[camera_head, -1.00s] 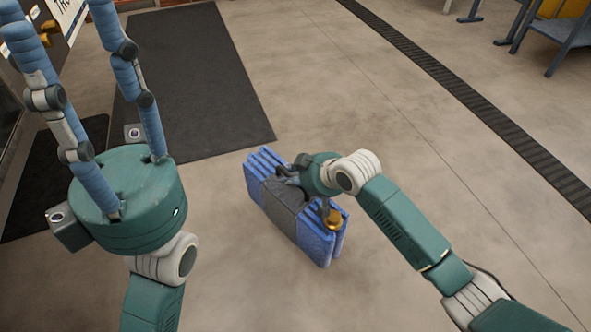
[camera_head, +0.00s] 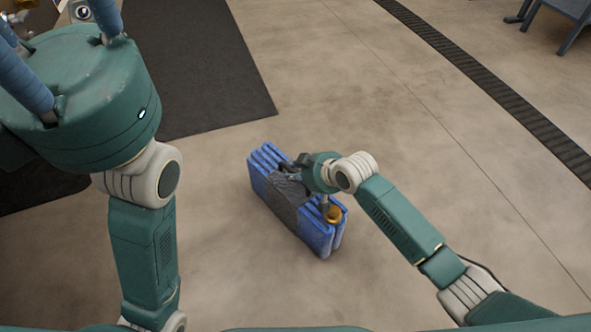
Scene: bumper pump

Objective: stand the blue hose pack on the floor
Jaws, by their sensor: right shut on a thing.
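The blue hose pack (camera_head: 320,238) is a folded bundle of blue hose with a dark grey band (camera_head: 285,200) around its middle and a brass fitting (camera_head: 334,214) at its near right end. It is upright on its long edge, low over or on the floor (camera_head: 420,120); I cannot tell whether its underside touches. My right gripper (camera_head: 300,172) is shut on the hose pack at its top, by the band. The arm and the pack partly hide the fingers.
A dark mat (camera_head: 195,70) lies on the floor at the upper left. A dark drain grate (camera_head: 500,95) runs diagonally at the upper right. A blue-grey metal stand (camera_head: 565,12) is in the top right corner. Bare floor surrounds the pack.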

